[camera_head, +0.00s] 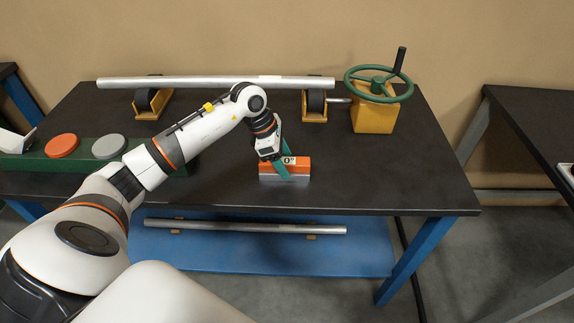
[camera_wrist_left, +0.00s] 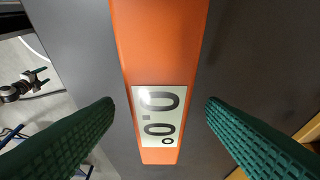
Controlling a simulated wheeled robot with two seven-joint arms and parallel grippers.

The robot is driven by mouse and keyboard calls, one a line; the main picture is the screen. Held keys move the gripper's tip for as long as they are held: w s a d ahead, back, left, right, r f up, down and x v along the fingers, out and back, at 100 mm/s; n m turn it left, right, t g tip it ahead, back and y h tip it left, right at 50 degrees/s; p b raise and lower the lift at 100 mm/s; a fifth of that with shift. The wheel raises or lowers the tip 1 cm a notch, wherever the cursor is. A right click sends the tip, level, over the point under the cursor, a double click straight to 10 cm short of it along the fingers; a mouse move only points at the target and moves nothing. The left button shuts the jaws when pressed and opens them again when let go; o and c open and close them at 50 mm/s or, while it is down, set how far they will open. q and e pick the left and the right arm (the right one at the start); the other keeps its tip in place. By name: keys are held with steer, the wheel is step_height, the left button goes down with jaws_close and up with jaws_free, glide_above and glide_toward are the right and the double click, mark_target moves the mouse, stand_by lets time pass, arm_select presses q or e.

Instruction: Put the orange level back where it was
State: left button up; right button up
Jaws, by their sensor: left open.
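The orange level (camera_head: 296,172) is a small block lying on the dark tabletop, near the middle of its front half in the head view. In the left wrist view the orange level (camera_wrist_left: 160,50) runs lengthwise down the picture, with a pale display reading 0.0°. My left gripper (camera_head: 277,163) is at the level, its green fingers apart. In the wrist view the left gripper (camera_wrist_left: 160,135) has one ridged finger on each side of the level, with gaps between.
A silver pipe (camera_head: 215,82) lies across yellow roller stands at the back of the dark table (camera_head: 430,185). A yellow box with a green handwheel (camera_head: 378,90) stands at right. Another pipe (camera_head: 245,227) lies on the blue lower shelf.

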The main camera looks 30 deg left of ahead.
arm_select(q)
steer(key=b+v, duration=0.1)
steer(key=v, duration=0.8)
steer(key=shift+s+a+r, duration=0.1)
steer(key=shift+r, duration=0.15)
